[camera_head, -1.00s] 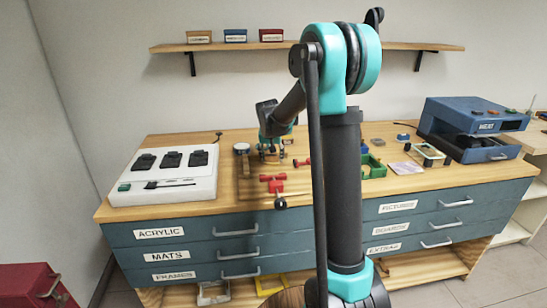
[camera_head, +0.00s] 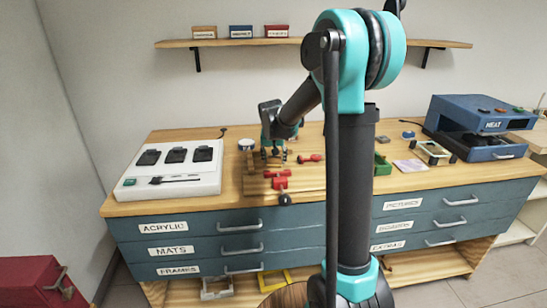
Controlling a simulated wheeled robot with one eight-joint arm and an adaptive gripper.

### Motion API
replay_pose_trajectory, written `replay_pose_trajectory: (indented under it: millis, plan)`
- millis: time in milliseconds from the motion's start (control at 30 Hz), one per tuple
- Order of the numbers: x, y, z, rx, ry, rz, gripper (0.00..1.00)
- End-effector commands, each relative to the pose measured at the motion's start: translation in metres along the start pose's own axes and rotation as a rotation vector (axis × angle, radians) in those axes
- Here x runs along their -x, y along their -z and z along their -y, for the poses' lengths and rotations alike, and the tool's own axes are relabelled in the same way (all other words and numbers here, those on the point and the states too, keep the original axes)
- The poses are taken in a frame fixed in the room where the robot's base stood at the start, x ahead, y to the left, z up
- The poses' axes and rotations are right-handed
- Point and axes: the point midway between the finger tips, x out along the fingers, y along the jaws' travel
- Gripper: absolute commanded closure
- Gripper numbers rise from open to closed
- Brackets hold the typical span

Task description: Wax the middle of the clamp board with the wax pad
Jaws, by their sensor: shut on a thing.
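My gripper (camera_head: 274,157) points down over the back part of the clamp board, left of my arm column. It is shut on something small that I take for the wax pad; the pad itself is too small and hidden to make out. The clamp board (camera_head: 257,187) is a wooden board lying on the bench top. A red clamp (camera_head: 280,182) with a dark round knob sits at its front edge. I cannot tell whether the pad touches the board.
A white tray with dark tools (camera_head: 170,170) lies to the left. A round tin (camera_head: 246,144) stands behind the board, and a red piece (camera_head: 309,158) lies right of the gripper. A green box (camera_head: 382,165) and a blue press (camera_head: 478,125) are to the right.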

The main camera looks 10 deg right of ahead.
Motion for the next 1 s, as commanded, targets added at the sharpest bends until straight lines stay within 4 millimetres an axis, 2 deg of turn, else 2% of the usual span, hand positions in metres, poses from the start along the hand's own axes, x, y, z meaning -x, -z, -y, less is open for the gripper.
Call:
replay_pose_trajectory:
  millis: [367, 533, 800, 1000]
  plan:
    - [0.009, -0.026, -0.007, 0.000, 0.000, 0.000, 0.92]
    - [0.010, -0.028, -0.004, 0.000, 0.000, 0.000, 0.92]
    - [0.013, -0.031, 0.012, 0.000, 0.000, 0.000, 0.92]
    - [0.011, -0.027, 0.013, -0.001, -0.001, 0.000, 0.92]
